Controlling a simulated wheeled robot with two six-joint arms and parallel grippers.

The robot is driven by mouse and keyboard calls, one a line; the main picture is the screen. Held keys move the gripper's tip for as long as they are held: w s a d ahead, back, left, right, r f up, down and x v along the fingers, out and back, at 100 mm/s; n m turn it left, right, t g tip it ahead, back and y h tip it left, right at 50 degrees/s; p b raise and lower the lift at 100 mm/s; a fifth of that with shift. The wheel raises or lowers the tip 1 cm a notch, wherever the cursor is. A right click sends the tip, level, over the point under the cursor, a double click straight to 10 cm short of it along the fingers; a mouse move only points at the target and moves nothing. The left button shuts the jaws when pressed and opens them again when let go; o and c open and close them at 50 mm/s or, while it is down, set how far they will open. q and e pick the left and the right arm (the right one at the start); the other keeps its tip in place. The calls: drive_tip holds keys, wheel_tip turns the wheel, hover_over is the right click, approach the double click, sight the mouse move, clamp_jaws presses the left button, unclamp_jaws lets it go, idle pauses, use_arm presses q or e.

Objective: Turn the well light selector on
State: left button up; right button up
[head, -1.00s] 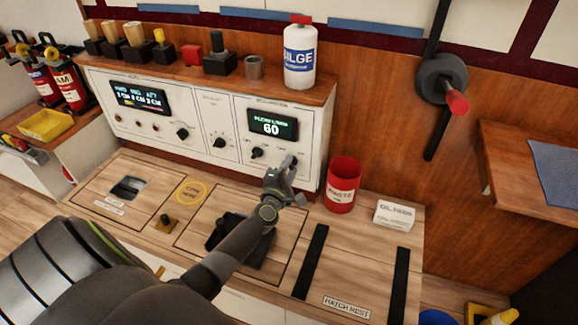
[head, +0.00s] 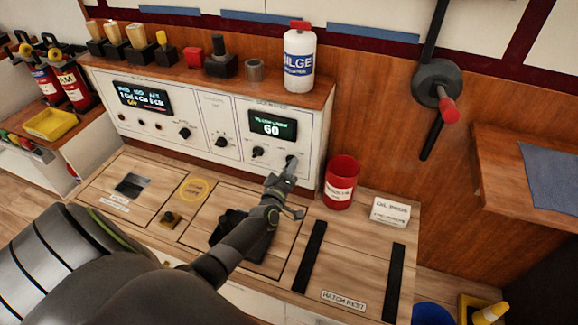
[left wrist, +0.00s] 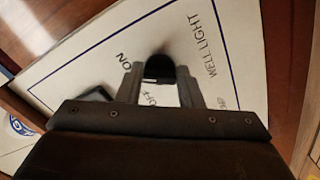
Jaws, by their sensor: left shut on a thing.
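The well light selector (left wrist: 160,68) is a black knob on the white panel, with "WELL LIGHT", "ON" and "OFF" printed around it in the left wrist view. In the head view it sits at the lower right of the panel (head: 318,120), mostly hidden by my gripper. My left gripper (left wrist: 160,80) is shut on the selector, one finger on each side of it. The same gripper shows in the head view (head: 291,166). Where the knob points is hard to tell. My right gripper is not in view.
A display reading 60 (head: 273,125) and another knob (head: 258,152) are on the same panel. A red can (head: 341,182) and a white box (head: 390,212) stand on the wooden bench to the right. A white bilge bottle (head: 299,58) stands on the shelf above.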

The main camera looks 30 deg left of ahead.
use_arm(q)
drive_tip(key=shift+f+m+p, duration=0.1)
drive_tip(key=shift+m+p, duration=0.2)
drive_tip(key=shift+m, duration=0.6)
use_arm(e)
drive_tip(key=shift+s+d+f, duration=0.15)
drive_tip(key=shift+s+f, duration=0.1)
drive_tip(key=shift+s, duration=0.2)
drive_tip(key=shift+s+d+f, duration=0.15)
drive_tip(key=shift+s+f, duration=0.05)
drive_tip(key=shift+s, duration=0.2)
use_arm(q)
drive_tip(key=o, duration=1)
drive_tip(key=p+v, duration=0.1)
drive_tip(key=v, duration=1.6)
drive_tip(key=shift+s, duration=0.25)
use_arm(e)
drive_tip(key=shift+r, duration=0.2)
